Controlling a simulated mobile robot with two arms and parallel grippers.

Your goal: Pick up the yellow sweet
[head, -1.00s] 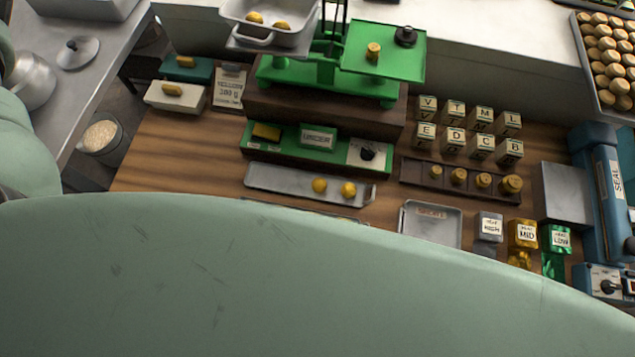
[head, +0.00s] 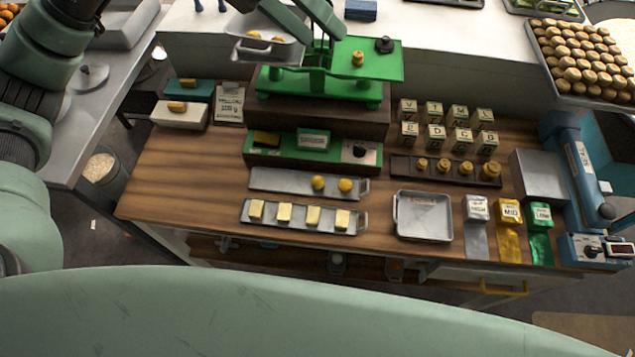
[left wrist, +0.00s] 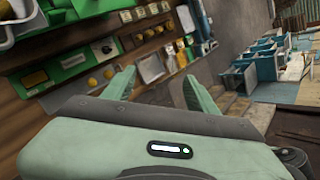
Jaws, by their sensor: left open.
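Two round yellow sweets (head: 317,183) (head: 345,185) lie side by side on a long grey tray (head: 280,181) in front of the green unit. More yellow sweets (head: 278,39) sit in the white scale pan (head: 250,50), partly hidden. My left gripper (head: 322,37) comes in at the top of the head view, its two fingers apart over the green scale. It also shows open and empty in the left wrist view (left wrist: 158,90). My right gripper is not in view.
Pale yellow blocks lie on a front tray (head: 270,223). The green scale (head: 370,68) stands on a wooden box (head: 330,110). Lettered cubes (head: 435,132), an empty square tray (head: 423,215) and a blue sealing machine (head: 580,180) stand to the right.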

